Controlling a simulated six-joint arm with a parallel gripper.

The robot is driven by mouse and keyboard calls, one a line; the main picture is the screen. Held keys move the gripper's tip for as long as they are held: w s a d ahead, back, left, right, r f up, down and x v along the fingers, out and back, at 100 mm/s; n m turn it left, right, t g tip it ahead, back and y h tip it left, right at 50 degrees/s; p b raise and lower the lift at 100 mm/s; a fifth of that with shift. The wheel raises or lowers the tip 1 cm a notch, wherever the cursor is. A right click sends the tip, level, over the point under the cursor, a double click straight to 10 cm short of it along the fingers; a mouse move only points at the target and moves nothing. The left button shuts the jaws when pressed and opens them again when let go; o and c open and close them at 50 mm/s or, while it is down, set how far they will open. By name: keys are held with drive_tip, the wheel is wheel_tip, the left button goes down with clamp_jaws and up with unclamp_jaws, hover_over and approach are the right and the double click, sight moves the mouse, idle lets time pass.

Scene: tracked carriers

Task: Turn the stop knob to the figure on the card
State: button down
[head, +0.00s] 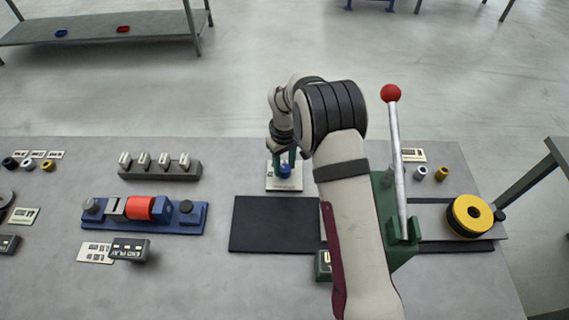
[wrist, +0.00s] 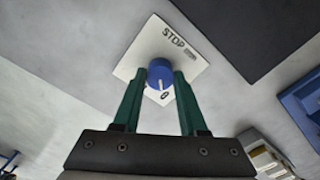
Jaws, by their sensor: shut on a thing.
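The stop knob (head: 284,171) is a blue round knob on a white plate (head: 272,187) at the back middle of the bench. In the wrist view the knob (wrist: 160,74) sits on the plate marked STOP (wrist: 130,62), with a pale pointer line on its face aimed toward the small figure at the plate's near edge. My gripper (wrist: 159,80) has its green fingers on both sides of the knob, shut on it. The figure is too small to read surely. Several small white cards lie on the bench, one of them a card (head: 96,252) at the left front; their print is unreadable.
A black mat (head: 262,224) lies in front of the plate. A blue fixture with a red roller (head: 139,207) and a grey block with several pegs (head: 160,170) stand left. A green stand with a red-topped lever (head: 391,93) and a yellow wheel (head: 470,215) are right.

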sight(285, 168)
drive_tip(key=shift+c, duration=2.2)
unclamp_jaws()
drive_tip(key=shift+r, duration=0.1)
wheel_tip(285, 168, up, 16)
drive_tip(key=shift+f, duration=0.2)
